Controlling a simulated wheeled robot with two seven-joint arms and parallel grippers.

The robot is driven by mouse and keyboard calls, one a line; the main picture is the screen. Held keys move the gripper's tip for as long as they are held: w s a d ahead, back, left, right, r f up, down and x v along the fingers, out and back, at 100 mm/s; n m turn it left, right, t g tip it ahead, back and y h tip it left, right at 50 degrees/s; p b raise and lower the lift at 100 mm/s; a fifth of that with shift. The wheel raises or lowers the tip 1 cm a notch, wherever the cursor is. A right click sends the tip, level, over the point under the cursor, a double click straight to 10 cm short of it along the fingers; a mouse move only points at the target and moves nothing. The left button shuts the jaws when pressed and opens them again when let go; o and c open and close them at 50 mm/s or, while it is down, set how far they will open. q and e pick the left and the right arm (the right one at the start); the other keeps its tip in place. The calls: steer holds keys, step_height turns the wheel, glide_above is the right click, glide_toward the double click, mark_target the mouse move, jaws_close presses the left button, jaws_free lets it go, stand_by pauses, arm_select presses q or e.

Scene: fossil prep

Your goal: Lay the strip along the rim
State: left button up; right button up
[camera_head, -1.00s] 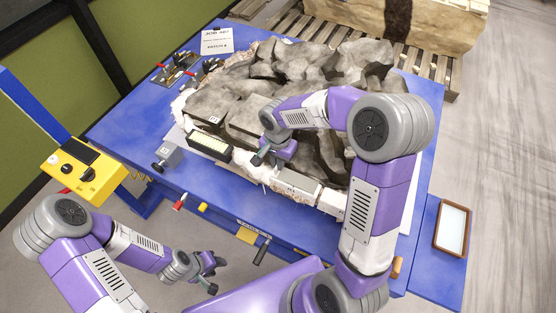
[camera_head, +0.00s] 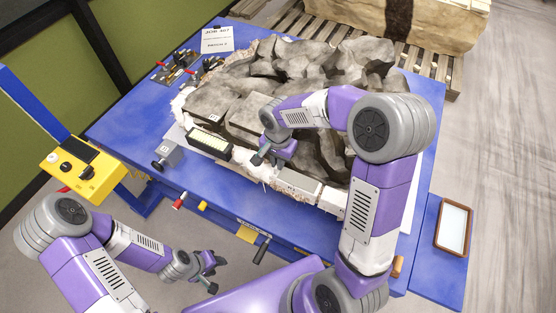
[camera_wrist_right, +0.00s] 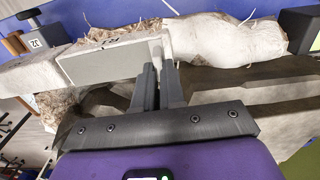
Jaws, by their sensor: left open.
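A lumpy white plaster rim runs along the front of the grey fossil rock (camera_head: 330,60); in the right wrist view it shows as a rough white band (camera_wrist_right: 215,40). A flat pale grey piece (camera_wrist_right: 105,62) lies along this rim, with a white end by my fingertips. I cannot tell whether it is the strip. My right gripper (camera_head: 262,158) is at the front rim, pointing down. In the wrist view its fingers (camera_wrist_right: 160,70) are close together with a narrow gap, and what lies between the tips is unclear. My left gripper (camera_head: 216,272) is open and empty, off the table's front edge.
A black tray with cream contents (camera_head: 209,143) and a grey block with a knob (camera_head: 168,155) stand left of my right gripper. A yellow control box (camera_head: 82,170) is at the left. The blue table (camera_head: 130,125) has free room at left.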

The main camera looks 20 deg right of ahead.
steer(key=o, duration=0.5)
steer(key=shift+o, duration=0.2)
steer(key=shift+r, duration=0.15)
step_height(320, 180, up, 7)
steer(key=shift+r+p, duration=0.15)
steer(key=shift+p, duration=0.15)
